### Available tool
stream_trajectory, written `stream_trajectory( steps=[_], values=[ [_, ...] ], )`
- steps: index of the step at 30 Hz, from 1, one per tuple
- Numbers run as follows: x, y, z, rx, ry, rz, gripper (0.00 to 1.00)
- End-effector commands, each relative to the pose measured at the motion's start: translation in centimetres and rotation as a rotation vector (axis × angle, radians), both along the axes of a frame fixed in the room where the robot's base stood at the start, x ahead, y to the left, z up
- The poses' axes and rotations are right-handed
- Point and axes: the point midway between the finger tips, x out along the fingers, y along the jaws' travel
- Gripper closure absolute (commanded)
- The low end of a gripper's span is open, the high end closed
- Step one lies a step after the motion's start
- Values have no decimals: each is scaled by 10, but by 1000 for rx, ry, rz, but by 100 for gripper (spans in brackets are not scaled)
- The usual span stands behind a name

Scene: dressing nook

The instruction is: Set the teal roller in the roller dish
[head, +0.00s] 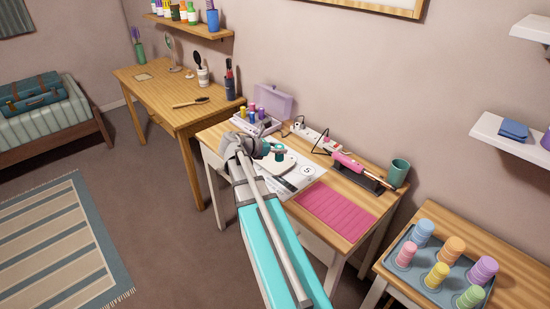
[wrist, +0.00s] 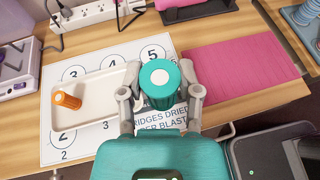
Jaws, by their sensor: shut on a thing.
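The teal roller (wrist: 160,82) has a white round end facing the wrist camera. My gripper (wrist: 161,92) is shut on it, one finger on each side. In the head view the roller (head: 280,151) shows just beyond my gripper (head: 268,149). The dish (head: 283,170) is partly behind my arm in the head view.
A pink ribbed mat (head: 335,212) lies right of the sheet. A pink hot tool (head: 352,164) on a dark rest, a power strip (head: 311,132) and a teal cup (head: 397,172) stand behind. A lavender case (head: 275,102) is at the back left.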

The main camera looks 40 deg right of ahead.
Motion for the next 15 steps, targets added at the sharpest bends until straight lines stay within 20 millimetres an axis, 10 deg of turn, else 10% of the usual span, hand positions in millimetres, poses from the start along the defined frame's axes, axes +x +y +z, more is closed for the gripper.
stream_trajectory(
  steps=[15],
  values=[
    [65, -47, -47, 0, 1, 1, 99]
  ],
)
